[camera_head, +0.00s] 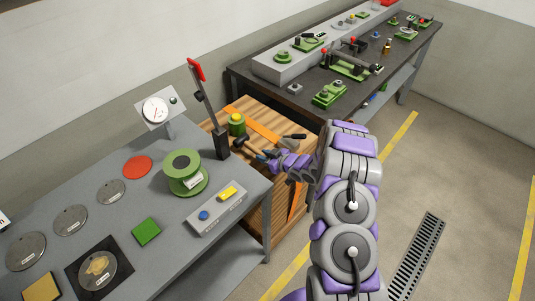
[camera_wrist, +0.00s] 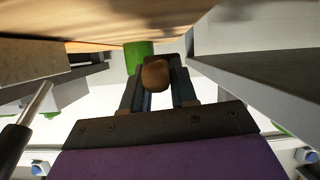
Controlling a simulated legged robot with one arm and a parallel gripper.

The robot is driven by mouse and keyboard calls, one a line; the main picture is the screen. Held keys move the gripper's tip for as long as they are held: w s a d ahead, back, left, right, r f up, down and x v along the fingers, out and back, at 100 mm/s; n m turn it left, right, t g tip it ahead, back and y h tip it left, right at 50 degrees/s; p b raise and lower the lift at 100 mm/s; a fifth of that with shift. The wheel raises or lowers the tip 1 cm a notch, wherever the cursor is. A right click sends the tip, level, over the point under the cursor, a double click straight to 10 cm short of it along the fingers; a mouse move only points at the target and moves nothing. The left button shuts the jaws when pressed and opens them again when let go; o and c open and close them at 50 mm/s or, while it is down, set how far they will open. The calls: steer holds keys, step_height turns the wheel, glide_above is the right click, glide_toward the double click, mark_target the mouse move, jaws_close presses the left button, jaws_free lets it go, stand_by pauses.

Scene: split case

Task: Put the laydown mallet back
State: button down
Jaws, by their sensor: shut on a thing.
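My gripper (camera_head: 264,156) is over the wooden crate top, between the grey bench and the dark workbench. In the wrist view my gripper (camera_wrist: 157,88) is shut on a brown, rounded piece (camera_wrist: 155,75), which looks like the end of the mallet's handle. A small dark shape just beyond the fingertips in the head view looks like the mallet's head (camera_head: 240,143). The rest of the mallet is hidden by the fingers. I cannot tell whether it touches the crate.
The wooden crate (camera_head: 218,120) has orange straps, a green, yellow-topped cylinder (camera_head: 236,124) and a dark tool (camera_head: 294,136) on top. A red-handled lever (camera_head: 219,140) stands close left. The grey bench (camera_head: 165,235) holds a green spool (camera_head: 185,185). The dark workbench (camera_head: 285,96) is behind.

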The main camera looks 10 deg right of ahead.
steer(key=shift+a+f, duration=0.1)
steer(key=shift+f, duration=0.5)
steer(key=shift+d, duration=1)
steer(key=shift+a+f, duration=0.2)
steer(key=shift+a, duration=0.65)
steer(key=shift+d+f, duration=0.45)
steer(key=shift+d, duration=0.25)
steer(key=shift+a+f+b, duration=0.3)
steer(key=shift+a, duration=0.25)
steer(key=c, duration=1.4)
jaws_free()
steer(key=shift+f, duration=0.1)
steer(key=o, duration=0.6)
steer(key=shift+d, duration=0.4)
steer(key=shift+a, duration=0.1)
steer(key=shift+a, duration=0.1)
